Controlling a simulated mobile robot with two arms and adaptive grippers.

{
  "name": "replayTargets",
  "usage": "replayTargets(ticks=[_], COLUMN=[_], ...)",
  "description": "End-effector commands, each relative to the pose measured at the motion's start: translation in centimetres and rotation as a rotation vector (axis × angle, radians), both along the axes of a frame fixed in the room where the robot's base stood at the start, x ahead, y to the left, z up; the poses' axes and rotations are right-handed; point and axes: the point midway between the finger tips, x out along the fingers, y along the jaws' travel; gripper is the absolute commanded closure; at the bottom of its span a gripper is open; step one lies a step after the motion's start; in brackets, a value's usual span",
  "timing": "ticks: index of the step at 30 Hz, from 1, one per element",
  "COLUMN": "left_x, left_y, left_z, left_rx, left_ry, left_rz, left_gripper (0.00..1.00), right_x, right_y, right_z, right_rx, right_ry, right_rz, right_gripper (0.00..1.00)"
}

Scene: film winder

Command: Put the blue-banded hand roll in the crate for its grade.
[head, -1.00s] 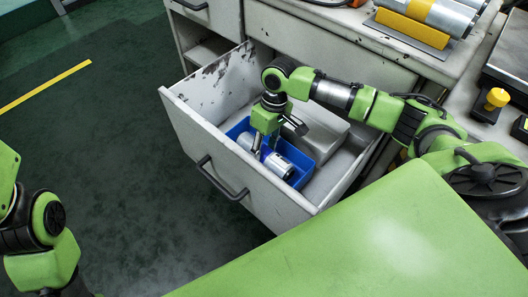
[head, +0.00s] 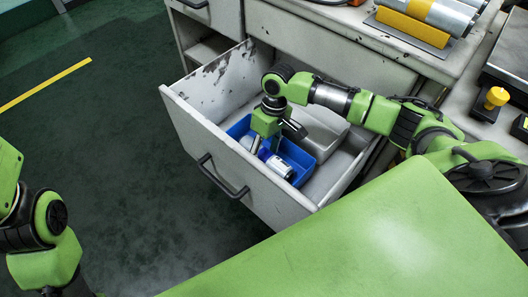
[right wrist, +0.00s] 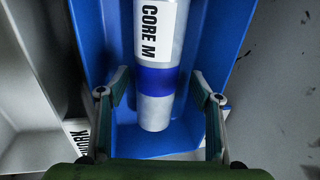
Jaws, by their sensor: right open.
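The hand roll (right wrist: 158,75) is a silver cylinder with a blue band near one end and a white label reading "CORE M". It lies inside the blue crate (right wrist: 220,60) in the open drawer. In the head view the roll (head: 280,167) is partly hidden by my right gripper (head: 257,150), and the blue crate (head: 306,170) surrounds it. In the right wrist view my right gripper (right wrist: 160,88) is open, with one finger on each side of the banded end and a gap on both sides. My left gripper is out of view.
The open drawer (head: 228,168) also holds a grey crate (head: 322,130) beside the blue one. On the worktop stand silver rolls with a yellow band on a yellow rest (head: 413,28). A yellow knob (head: 495,97) is at right. The floor at left is clear.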

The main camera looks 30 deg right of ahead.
Motion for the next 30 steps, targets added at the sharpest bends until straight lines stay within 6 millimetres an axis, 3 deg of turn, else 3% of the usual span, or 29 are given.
replayTargets(ticks=[18, 30], left_x=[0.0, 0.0], left_y=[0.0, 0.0], left_z=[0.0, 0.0], left_rx=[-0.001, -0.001], left_ry=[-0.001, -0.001], left_rz=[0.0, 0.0], left_gripper=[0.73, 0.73], right_x=[0.9, 0.9], right_y=[-2.0, -2.3], right_z=[10.6, 11.7], right_rx=[0.001, 0.001], right_ry=[-0.005, -0.003], right_rz=[0.0, -0.001], right_gripper=[0.4, 0.4])
